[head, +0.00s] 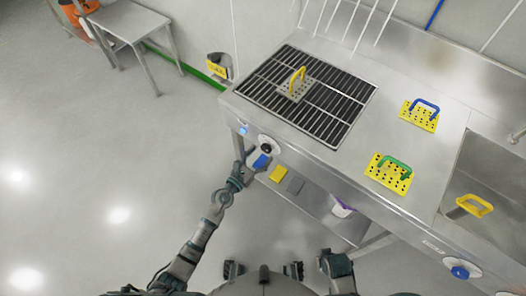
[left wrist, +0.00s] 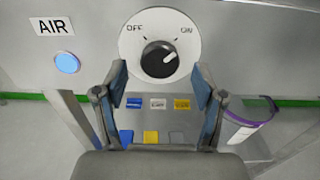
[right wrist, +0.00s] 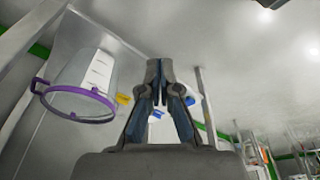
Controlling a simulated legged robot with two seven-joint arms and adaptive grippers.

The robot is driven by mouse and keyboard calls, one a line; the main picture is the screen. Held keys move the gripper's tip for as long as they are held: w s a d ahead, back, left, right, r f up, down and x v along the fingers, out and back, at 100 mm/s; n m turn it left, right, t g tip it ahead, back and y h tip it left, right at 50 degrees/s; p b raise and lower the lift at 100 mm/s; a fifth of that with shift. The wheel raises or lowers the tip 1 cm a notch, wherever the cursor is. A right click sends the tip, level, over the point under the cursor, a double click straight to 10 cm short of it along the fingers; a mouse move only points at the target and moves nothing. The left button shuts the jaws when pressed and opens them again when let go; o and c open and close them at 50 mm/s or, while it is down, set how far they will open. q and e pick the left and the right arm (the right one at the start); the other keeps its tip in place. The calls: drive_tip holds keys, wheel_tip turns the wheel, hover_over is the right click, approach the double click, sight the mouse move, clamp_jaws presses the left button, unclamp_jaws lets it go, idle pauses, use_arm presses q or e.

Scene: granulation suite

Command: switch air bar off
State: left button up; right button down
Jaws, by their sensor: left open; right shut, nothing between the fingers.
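The air knob is a black rotary dial (left wrist: 159,59) on a round white plate (left wrist: 133,42) marked OFF at left and ON at right. Its white pointer line points up and right, toward ON. A sign reading AIR (left wrist: 52,27) and a lit blue lamp (left wrist: 67,63) sit to its left. My left gripper (left wrist: 160,80) is open, its fingers on either side below the knob, apart from it as far as I can see. In the head view the left gripper (head: 258,161) is at the bench's front panel, by the knob (head: 266,148). My right gripper (right wrist: 158,65) is shut and empty.
The steel bench carries a black grille (head: 305,95) with a perforated plate, and yellow plates with a blue handle (head: 424,107) and a green handle (head: 394,164). A second blue knob (head: 459,269) is at lower right. A purple-rimmed clear container (right wrist: 82,88) is near my right gripper.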

use_arm(q)
drive_tip(key=shift+x, duration=1.05)
use_arm(e)
drive_tip(key=shift+r, duration=0.45)
use_arm(q)
drive_tip(key=shift+c, duration=0.2)
drive_tip(key=c, duration=1.1)
